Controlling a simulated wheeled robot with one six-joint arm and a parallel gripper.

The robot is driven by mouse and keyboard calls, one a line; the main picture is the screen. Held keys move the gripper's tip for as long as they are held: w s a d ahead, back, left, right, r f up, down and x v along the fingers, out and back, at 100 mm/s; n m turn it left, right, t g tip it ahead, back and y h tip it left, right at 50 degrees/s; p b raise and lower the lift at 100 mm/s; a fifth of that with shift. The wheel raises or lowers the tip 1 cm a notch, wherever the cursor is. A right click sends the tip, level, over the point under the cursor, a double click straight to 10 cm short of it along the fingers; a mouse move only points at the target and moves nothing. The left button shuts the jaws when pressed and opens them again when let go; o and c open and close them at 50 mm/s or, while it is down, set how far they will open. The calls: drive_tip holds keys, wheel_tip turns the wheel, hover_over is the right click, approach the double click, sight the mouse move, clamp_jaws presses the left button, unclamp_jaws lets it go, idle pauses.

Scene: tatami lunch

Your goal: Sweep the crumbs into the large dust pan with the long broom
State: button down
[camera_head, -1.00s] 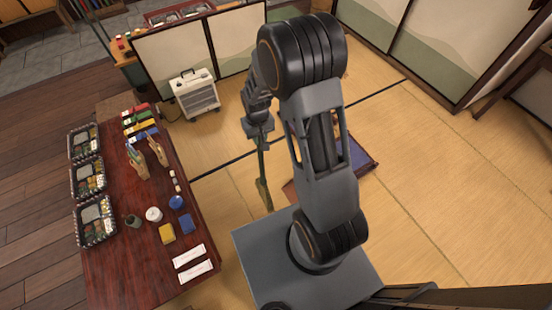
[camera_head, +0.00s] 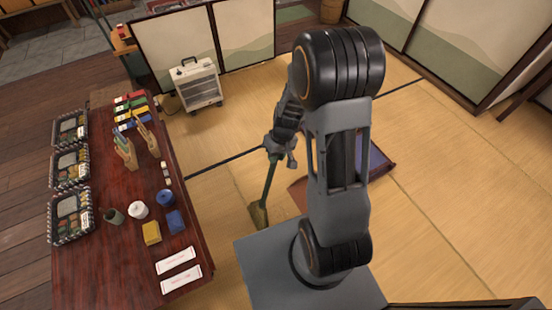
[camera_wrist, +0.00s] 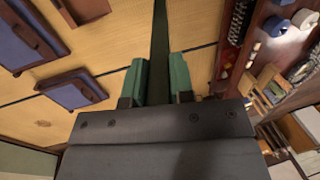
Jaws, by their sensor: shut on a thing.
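My gripper (camera_head: 280,147) is shut on the green handle of the long broom (camera_head: 268,188), in front of my arm on the left side. The broom slants down, and its brownish head (camera_head: 259,215) is at or close to the tatami between the low table and my base. In the wrist view the handle (camera_wrist: 160,45) runs up between the two green fingers (camera_wrist: 160,80). I cannot make out any crumbs. I cannot identify the dust pan with certainty; a flat blue thing with brown edges (camera_head: 380,162) lies partly hidden behind my arm.
A long dark red table (camera_head: 95,240) with trays, bottles and small boxes stands at the left. A white heater (camera_head: 200,86) stands by the sliding panels at the back. Blue-and-brown pieces (camera_wrist: 75,90) lie on the tatami in the wrist view. Open tatami (camera_head: 450,180) stretches to the right.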

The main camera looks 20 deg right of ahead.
drive_tip(key=shift+f+b, duration=2.15)
drive_tip(key=shift+f, duration=0.85)
drive_tip(key=w+d, duration=0.3)
drive_tip(key=d, duration=2.7)
drive_tip(key=a+r+p, duration=0.3)
drive_tip(key=r+p, duration=0.1)
drive_tip(key=r, duration=0.3)
drive_tip(key=shift+a+r, duration=0.1)
drive_tip(key=shift+a, duration=0.05)
